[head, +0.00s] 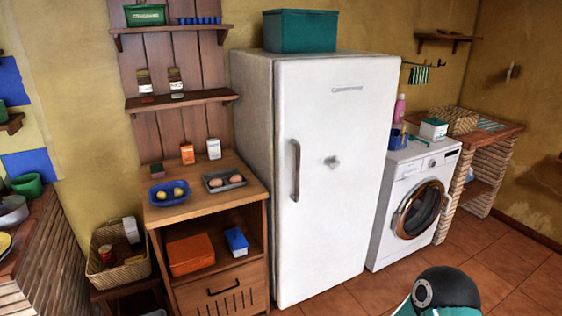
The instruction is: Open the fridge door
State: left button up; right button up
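A white fridge (318,240) stands in the middle of the head view, against the yellow wall. Its door appears closed. A dark vertical handle (295,170) sits near the left edge of the door. A small grey round patch (332,162) shows on the door right of the handle. One of my arm parts, dark and teal, shows at the bottom right, well below and right of the fridge. Neither of my grippers is in view.
A green box (300,31) sits on top of the fridge. A wooden cabinet (160,214) with two trays of food stands left of the fridge. A white washing machine (388,214) stands to the right. The tiled floor (360,293) before the fridge is clear.

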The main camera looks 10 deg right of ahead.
aim_at(334, 116)
jog(key=u, duration=0.25)
jog(key=i, duration=0.9)
jog(key=z, duration=0.4)
